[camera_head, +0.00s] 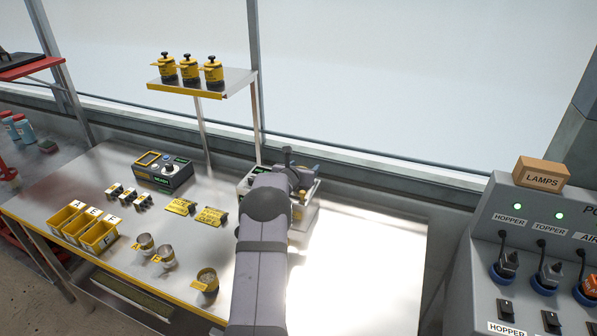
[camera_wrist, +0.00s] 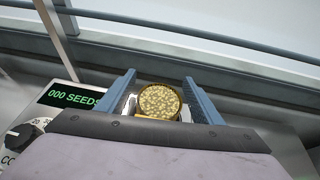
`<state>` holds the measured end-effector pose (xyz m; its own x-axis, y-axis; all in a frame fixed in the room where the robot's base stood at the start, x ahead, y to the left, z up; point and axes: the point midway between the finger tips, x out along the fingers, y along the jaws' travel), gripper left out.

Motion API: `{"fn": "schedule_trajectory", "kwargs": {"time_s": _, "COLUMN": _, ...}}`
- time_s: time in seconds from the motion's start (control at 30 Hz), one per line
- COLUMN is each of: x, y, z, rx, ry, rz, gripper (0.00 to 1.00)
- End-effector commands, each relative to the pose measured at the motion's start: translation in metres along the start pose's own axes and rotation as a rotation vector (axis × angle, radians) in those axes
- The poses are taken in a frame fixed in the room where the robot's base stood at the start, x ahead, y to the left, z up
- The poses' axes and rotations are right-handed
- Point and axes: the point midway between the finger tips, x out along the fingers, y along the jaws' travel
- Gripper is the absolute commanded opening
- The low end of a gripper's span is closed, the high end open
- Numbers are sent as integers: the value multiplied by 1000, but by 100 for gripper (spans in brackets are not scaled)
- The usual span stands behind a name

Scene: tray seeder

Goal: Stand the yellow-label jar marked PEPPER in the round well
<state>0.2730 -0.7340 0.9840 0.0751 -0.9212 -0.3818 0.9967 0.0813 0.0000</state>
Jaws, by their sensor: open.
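A round, gold-rimmed jar (camera_wrist: 158,101) full of pale seeds shows from above in the wrist view. My gripper (camera_wrist: 159,77) is open, with one blue finger on each side of this jar and no clear grip on it. The jar's label is hidden, so I cannot read whether it says PEPPER. I cannot tell whether the jar stands in the round well, as its base is out of sight. In the head view my arm covers most of the machine (camera_head: 312,190) at the gripper.
Two small jars (camera_head: 145,243) (camera_head: 165,257) and a larger one (camera_head: 206,281) stand on the bench (camera_head: 90,180). Yellow bins (camera_head: 98,237) are at left. Yellow canisters (camera_head: 190,69) stand on a raised shelf (camera_head: 232,81). A seed counter display (camera_wrist: 72,98) is beside my gripper. The bench's right side is clear.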

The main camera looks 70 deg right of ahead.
Motion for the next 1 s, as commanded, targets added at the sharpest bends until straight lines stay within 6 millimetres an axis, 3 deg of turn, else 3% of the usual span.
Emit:
{"fn": "schedule_trajectory", "kwargs": {"time_s": 0.27, "x": -18, "y": 1, "z": 0, "rx": 0, "ry": -1, "rz": 1, "gripper": 60}}
{"fn": "schedule_trajectory", "kwargs": {"time_s": 1.0, "x": -111, "y": 0, "z": 1, "rx": 0, "ry": -2, "rz": 1, "gripper": 60}}
